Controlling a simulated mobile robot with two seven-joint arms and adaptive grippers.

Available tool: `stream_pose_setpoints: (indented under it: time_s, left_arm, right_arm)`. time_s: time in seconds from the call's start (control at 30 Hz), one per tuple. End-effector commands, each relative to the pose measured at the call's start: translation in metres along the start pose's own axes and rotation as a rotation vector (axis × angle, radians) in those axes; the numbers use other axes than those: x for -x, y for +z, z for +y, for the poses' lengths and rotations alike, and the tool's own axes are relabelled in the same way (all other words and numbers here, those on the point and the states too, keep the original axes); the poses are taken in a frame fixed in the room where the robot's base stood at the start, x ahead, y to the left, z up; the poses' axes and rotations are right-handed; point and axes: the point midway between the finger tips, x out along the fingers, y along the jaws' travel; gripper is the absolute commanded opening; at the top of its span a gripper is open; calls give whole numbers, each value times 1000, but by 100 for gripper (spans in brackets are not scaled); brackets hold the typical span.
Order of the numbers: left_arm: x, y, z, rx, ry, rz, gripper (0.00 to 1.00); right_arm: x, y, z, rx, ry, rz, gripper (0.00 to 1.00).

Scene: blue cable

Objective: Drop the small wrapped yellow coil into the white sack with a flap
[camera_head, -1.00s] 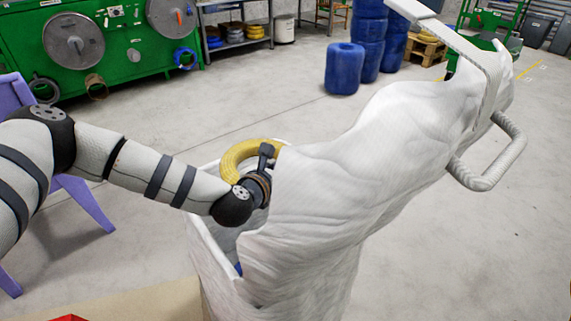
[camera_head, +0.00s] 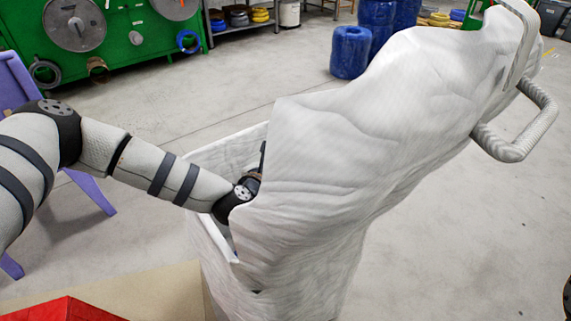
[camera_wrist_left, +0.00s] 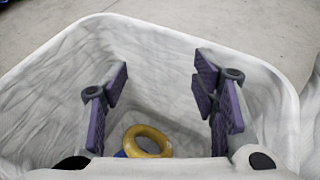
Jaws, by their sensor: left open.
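The white sack (camera_head: 310,245) stands in the middle of the head view, its large flap (camera_head: 400,110) raised towards the upper right. My left gripper (camera_wrist_left: 162,84) is open and empty inside the sack mouth, its two purple-padded fingers wide apart. In the head view its fingers are mostly hidden behind the sack. In the left wrist view the yellow coil (camera_wrist_left: 161,136) lies low inside the sack, below and between the fingers, apart from them. A blue thing (camera_wrist_left: 120,154) shows beside it, partly hidden. The coil is hidden in the head view.
A purple chair (camera_head: 88,190) stands at the left. A red object (camera_head: 62,309) lies on a tan surface (camera_head: 165,293) at the lower left.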

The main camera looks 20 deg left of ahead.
Motion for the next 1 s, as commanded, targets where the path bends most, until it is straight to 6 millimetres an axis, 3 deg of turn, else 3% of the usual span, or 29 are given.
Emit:
stream_pose_setpoints:
  time_s: [0.13,0.4,0.5,0.67,1.0]
  left_arm:
    - [19,0,0,1,-1,0,54]
    - [91,1,0,1,-1,-3,54]
    - [108,1,0,0,0,-4,54]
    - [120,2,0,-1,1,-5,54]
    - [120,2,0,-1,1,-5,54]
  right_arm:
    - [0,0,0,0,0,0,0]
    - [0,0,0,0,0,0,0]
    - [0,0,0,0,0,0,0]
    - [0,0,0,0,0,0,0]
    - [0,0,0,0,0,0,0]
